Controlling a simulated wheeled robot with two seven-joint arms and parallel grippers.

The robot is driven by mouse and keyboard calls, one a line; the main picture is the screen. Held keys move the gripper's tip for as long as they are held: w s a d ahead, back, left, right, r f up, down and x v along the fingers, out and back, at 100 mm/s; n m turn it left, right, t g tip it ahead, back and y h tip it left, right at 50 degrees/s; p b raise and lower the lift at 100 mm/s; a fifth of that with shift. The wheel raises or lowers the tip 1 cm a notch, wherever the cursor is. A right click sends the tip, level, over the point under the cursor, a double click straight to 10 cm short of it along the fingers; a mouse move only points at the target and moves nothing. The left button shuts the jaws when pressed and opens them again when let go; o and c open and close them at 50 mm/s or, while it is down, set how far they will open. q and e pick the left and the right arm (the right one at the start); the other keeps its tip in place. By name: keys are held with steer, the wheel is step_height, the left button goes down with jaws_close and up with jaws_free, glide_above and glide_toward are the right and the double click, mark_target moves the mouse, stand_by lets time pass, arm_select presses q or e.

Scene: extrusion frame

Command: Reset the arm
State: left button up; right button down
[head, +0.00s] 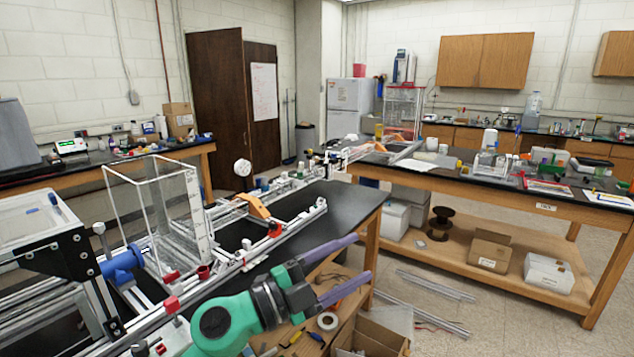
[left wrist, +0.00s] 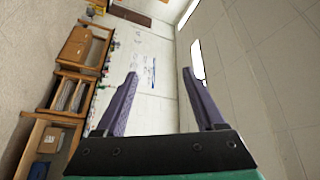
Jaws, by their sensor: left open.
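My left gripper (head: 347,267) shows in the head view at the lower middle, on a green arm with purple fingers. Its two fingers are spread apart with nothing between them. It is in front of the black bench and the extrusion frame (head: 255,247), apart from both as far as I can tell. In the left wrist view the fingers of this gripper (left wrist: 158,95) stand apart and empty, with the wall, ceiling and wooden cabinets tilted behind them. My right gripper is in neither view.
The black bench (head: 345,207) holds the rail frame and a clear tank (head: 165,215). Below my left gripper is an open cardboard box (head: 370,338) and a tape roll (head: 327,321). A second bench (head: 480,182) stands at right. Metal bars (head: 435,285) lie on the floor.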

arm_select(q)
steer(key=w+a+n+t+y, duration=0.2)
steer(key=a+n+t+y, duration=0.35)
steer(key=a+n, duration=0.2)
steer(key=w+a+n+t+y, duration=0.3)
steer(key=a+n+t+y, duration=0.25)
steer(key=n, duration=0.25)
steer(key=s+a+f+n+g+y, duration=0.2)
steer(key=a+f+n+g+y, duration=0.15)
steer(key=a+f, duration=0.45)
steer(key=s+a+f+n+g+y, duration=0.25)
steer(key=a+f+n+y, duration=0.2)
steer(key=f, duration=0.65)
steer(key=s+a+f+g+h, duration=0.1)
steer(key=s+f+g, duration=0.4)
steer(key=s+f, duration=0.4)
steer(key=s+a+f+g, duration=0.2)
steer(key=s+f+g, duration=0.4)
steer(key=s, duration=0.5)
step_height(320, 180, down, 23)
steer(key=s, duration=0.1)
steer(key=s+a+f+g+b, duration=0.1)
steer(key=s+a+f+g, duration=0.1)
steer(key=s+f, duration=1.3)
steer(key=shift+s+a+f+m, duration=0.3)
steer(key=shift+s+a+m, duration=0.05)
steer(key=shift+s, duration=0.7)
